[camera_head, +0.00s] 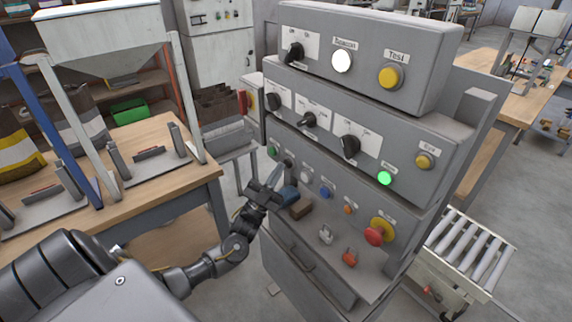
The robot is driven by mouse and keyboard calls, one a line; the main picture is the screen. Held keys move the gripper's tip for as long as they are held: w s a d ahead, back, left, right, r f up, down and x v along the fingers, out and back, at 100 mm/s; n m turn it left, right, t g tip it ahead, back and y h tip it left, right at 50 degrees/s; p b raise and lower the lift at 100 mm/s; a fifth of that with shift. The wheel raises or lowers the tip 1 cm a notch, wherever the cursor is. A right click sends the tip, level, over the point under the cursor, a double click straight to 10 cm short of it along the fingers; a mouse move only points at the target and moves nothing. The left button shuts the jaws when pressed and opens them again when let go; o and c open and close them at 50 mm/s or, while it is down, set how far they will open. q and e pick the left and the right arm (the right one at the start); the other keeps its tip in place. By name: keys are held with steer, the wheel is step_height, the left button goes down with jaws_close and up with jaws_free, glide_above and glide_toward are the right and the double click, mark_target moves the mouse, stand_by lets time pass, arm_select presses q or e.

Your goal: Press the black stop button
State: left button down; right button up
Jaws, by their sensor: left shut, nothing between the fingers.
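The grey control cabinet (370,112) stands in the middle of the view, with several tiers of controls. In its lowest row of buttons, a small dark button (287,163) sits between a green button (272,151) and a pale one (306,177); its label is too small to read. My left gripper (275,178) is shut and empty, just in front of the left end of this row and slightly below the dark button. Whether its fingertips touch the panel I cannot tell. My right gripper is not in view.
A blue button (325,191), an orange one (347,209) and a red mushroom button (376,234) continue the row rightward. Black rotary knobs (350,146) and a lit green lamp (384,178) are above. A wooden bench (190,172) stands left, a roller conveyor (470,250) right.

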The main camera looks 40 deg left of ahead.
arm_select(q)
steer(key=shift+w+d, duration=0.1)
steer(key=shift+w, duration=0.2)
steer(key=shift+s, duration=0.15)
stand_by(0.4)
steer(key=shift+s+a, duration=0.25)
steer(key=shift+s, duration=0.35)
steer(key=s, duration=0.2)
steer(key=s+a+p, duration=0.1)
steer(key=s+p, duration=0.1)
steer(key=s, duration=0.1)
steer(key=shift+s+a, duration=0.35)
